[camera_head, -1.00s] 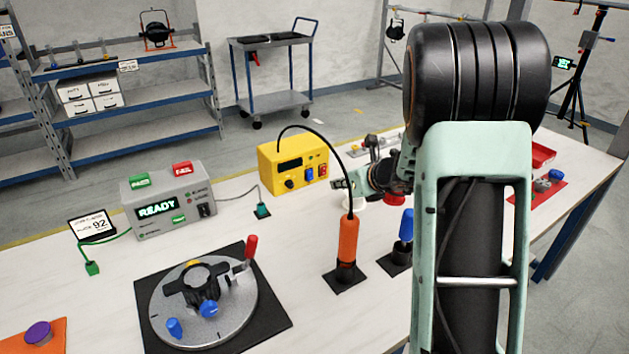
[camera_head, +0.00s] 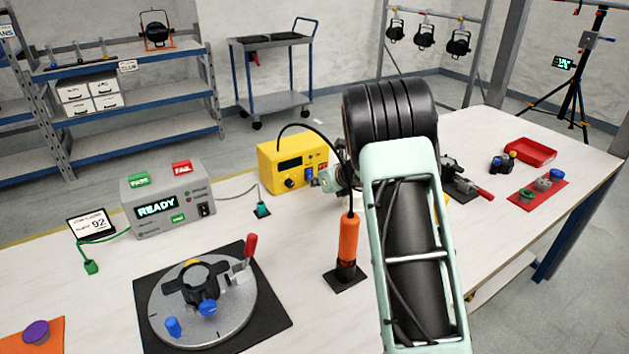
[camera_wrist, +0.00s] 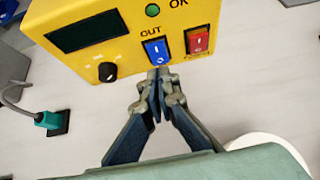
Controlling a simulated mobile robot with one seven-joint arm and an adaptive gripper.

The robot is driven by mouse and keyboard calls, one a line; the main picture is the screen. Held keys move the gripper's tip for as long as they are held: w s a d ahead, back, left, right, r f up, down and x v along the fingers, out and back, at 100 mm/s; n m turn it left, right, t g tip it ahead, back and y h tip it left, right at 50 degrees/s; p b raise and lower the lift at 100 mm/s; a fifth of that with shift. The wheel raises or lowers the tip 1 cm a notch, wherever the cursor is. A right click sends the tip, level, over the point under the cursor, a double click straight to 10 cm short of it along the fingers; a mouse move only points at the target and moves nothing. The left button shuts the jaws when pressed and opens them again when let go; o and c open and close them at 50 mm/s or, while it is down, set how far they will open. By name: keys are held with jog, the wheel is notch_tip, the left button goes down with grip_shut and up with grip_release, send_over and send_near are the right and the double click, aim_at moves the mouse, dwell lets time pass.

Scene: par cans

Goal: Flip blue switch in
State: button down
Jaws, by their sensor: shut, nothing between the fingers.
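The yellow box (camera_head: 285,164) stands on the bench and carries the blue switch. In the wrist view the blue rocker switch (camera_wrist: 156,51) sits under the label OUT on the box's front face, beside a red switch (camera_wrist: 197,40). My gripper (camera_wrist: 158,72) is shut and empty. Its tips are at the lower edge of the blue switch, very close to it; I cannot tell whether they touch. In the head view my gripper (camera_head: 325,180) is at the box's front right, and my arm partly hides it. Which way the rocker is tilted is unclear.
An orange screwdriver-like tool (camera_head: 348,243) stands upright in front, its black cable running to the yellow box. A grey READY tester (camera_head: 165,205) stands left, a round fixture (camera_head: 204,300) at the front. A red mat (camera_head: 538,190) with small parts lies right.

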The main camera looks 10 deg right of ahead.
jog(key=shift+w+a+f, duration=0.1)
jog(key=shift+w+a, duration=0.1)
jog(key=shift+w, duration=0.3)
jog(key=shift+w+f+b, duration=0.1)
jog(key=shift+f+b, duration=0.25)
jog(key=shift+b, duration=0.75)
jog(key=shift+w+t+b, duration=0.1)
jog(key=shift+t+b, duration=0.3)
jog(key=shift+b, duration=0.7)
jog(key=shift+r+p, duration=1.1)
jog(key=shift+r, duration=0.1)
jog(key=shift+a, duration=0.1)
jog(key=shift+f, duration=0.1)
